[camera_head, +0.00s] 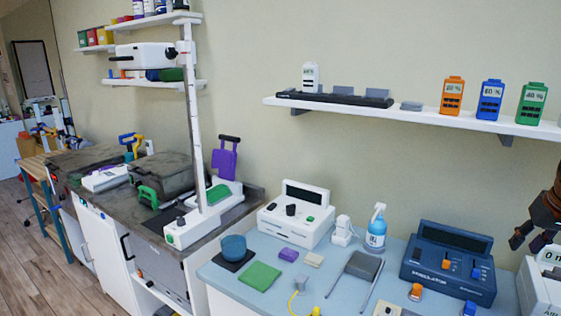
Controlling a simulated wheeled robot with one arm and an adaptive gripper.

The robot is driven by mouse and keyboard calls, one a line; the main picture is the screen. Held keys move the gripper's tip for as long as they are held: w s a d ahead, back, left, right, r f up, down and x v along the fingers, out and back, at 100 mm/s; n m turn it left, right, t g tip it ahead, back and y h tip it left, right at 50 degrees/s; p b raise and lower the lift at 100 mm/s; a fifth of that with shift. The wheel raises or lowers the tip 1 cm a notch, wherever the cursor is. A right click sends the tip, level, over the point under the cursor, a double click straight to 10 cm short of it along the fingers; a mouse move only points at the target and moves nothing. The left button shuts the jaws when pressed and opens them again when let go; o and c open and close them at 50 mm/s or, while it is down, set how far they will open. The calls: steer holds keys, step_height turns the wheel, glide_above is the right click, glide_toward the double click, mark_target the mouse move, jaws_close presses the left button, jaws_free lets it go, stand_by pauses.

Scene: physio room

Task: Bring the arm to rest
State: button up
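My gripper (527,241) hangs at the right edge of the view, with a brown and dark arm part above it. Its two dark fingertips point down and to the left and look apart, with nothing seen between them. It shows in front of the wall, above the right part of the light blue table (335,284). The rest of my arm is cut off by the picture's edge.
A dark blue stimulator box (447,265) and a white device (545,278) stand below my gripper. A spray bottle (376,232) stands left of them. A white wall shelf (420,113) holds orange, blue and green units above. Bare wall lies left of the gripper.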

steer(key=s+a+f+n+g+y, duration=0.1)
steer(key=s+a+f+n, duration=0.15)
steer(key=a, duration=1.15)
steer(key=s+a+f+n+g, duration=0.1)
steer(key=s+a, duration=0.3)
steer(key=a, duration=0.9)
steer(key=s+a+f+g, duration=0.1)
steer(key=s+a+f, duration=0.2)
steer(key=s, duration=0.4)
steer(key=s+a+f+g, duration=0.1)
steer(key=s+a+f, duration=0.2)
steer(key=s, duration=0.5)
steer(key=s+a+f+g, duration=0.1)
steer(key=s+a+f, duration=0.3)
steer(key=s, duration=0.4)
steer(key=shift+f+g+h, duration=0.15)
steer(key=shift+g+h, duration=0.15)
steer(key=shift+g, duration=0.1)
steer(key=shift+a, duration=0.1)
